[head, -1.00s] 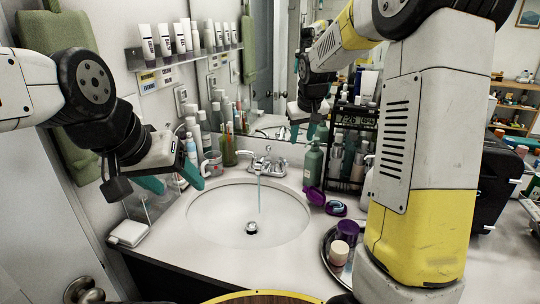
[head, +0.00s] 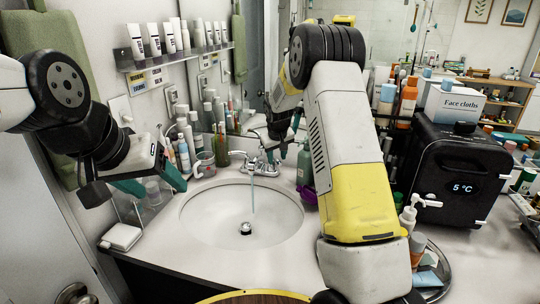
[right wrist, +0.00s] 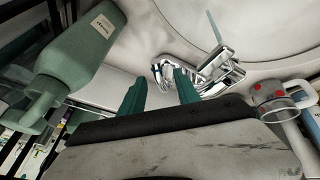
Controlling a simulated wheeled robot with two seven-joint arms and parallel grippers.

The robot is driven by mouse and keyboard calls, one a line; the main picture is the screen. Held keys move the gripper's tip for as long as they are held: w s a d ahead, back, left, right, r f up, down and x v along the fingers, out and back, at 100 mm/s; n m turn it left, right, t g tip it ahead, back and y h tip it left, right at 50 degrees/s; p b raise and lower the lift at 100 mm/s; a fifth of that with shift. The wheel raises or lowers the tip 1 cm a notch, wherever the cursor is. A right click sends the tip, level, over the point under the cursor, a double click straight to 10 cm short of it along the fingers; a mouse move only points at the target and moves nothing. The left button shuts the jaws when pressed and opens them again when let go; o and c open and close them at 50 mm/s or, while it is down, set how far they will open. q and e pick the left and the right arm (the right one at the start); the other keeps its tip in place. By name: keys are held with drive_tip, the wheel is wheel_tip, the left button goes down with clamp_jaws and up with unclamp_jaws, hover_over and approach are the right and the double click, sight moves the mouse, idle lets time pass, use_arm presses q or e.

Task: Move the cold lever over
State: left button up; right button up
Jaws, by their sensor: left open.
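The chrome faucet (head: 259,162) stands at the back of the white basin (head: 195,222), with water running from its spout. It also shows in the right wrist view (right wrist: 216,73). The chrome lever on its right side in the head view, likely the cold one, is mostly hidden there by my right gripper (head: 288,143). In the right wrist view that lever (right wrist: 160,68) shows by the fingertips of my right gripper (right wrist: 160,80), which are apart; contact cannot be told. My left gripper (head: 154,186) is open and empty at the basin's left.
A green pump bottle (right wrist: 85,45) stands close beside my right gripper. A cup with red dots (right wrist: 272,98) stands on the faucet's other side. A black box reading 5 °C (head: 455,180) stands at the right. A white soap dish (head: 122,236) lies at the front left.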

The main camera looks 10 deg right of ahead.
drive_tip(key=shift+w+f, duration=0.15)
drive_tip(key=shift+f, duration=0.1)
clamp_jaws()
idle(1.4)
